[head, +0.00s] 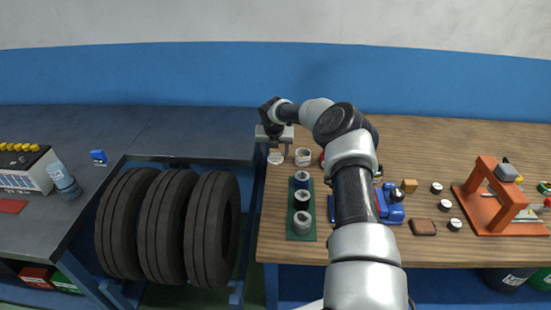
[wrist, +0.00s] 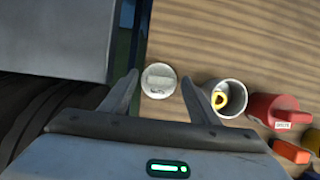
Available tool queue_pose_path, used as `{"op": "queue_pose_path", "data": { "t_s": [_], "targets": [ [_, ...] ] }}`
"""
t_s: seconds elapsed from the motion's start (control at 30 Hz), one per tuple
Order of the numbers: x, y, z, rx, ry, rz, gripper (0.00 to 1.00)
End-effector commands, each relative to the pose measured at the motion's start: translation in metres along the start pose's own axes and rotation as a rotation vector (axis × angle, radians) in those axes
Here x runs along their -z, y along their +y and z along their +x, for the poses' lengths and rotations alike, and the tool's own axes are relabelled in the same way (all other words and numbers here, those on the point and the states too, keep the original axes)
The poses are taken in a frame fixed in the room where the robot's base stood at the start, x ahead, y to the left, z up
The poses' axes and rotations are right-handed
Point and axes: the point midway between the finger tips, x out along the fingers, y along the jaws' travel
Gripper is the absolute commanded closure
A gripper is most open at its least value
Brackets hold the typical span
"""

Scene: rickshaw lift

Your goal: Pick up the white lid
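The white lid (wrist: 159,80) is a small round disc lying on the wooden table near its left edge. It also shows in the head view (head: 275,160), just below my gripper (head: 274,147). In the wrist view my gripper (wrist: 160,88) is open, with one finger to each side of the lid. I cannot tell whether the fingers are at the lid's height or above it. Nothing is held.
A grey cup (wrist: 226,97) with a yellow item inside stands close to the right finger. A red object (wrist: 274,110) lies farther right. A green tray (head: 301,236) with several round pieces, a blue object (head: 389,205) and an orange press (head: 500,200) are on the wooden table. Tyres (head: 165,228) stand left of it.

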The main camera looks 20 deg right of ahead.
Motion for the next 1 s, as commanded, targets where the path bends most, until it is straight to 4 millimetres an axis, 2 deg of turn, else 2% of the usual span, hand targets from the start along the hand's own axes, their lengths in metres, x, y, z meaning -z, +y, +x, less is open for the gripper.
{"op": "queue_pose_path", "data": {
  "t_s": [0.03, 0.23, 0.47, 0.57, 1.0],
  "targets": [
    [0.0, 0.0, 0.0, 0.0, 0.0, 0.0, 0.54],
    [0.0, 0.0, 0.0, 0.0, 0.0, 0.0, 0.88],
    [0.0, 0.0, -0.001, 0.0, 0.0, 0.0, 0.88],
    [-0.003, 0.0, -0.007, 0.0, -0.001, 0.001, 0.88],
    [-0.034, 0.0, -0.081, 0.001, -0.002, 0.001, 0.88]
  ]
}}
